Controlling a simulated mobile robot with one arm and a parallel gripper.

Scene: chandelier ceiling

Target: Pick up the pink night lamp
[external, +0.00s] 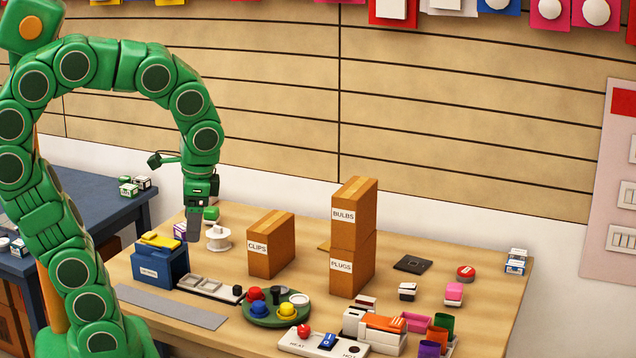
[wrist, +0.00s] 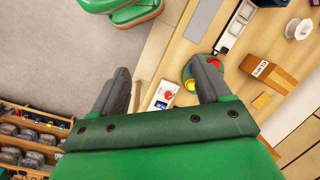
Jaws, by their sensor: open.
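A small pink block on a pale base (external: 454,291), which looks like the pink night lamp, stands on the right part of the wooden table. I cannot make it out in the wrist view. My gripper (external: 193,222) points down over the table's back left, far to the left of the pink block. In the wrist view my gripper (wrist: 160,85) has its two grey fingers wide apart with nothing between them.
Cardboard boxes marked CLIPS (external: 270,246), BULBS (external: 354,212) and PLUGS (external: 350,270) stand mid-table, between my gripper and the pink block. A red round item (external: 465,272), a pink cup (external: 416,321) and an orange-topped item (external: 384,323) are near the block. A white spool (external: 218,238) is beside my gripper.

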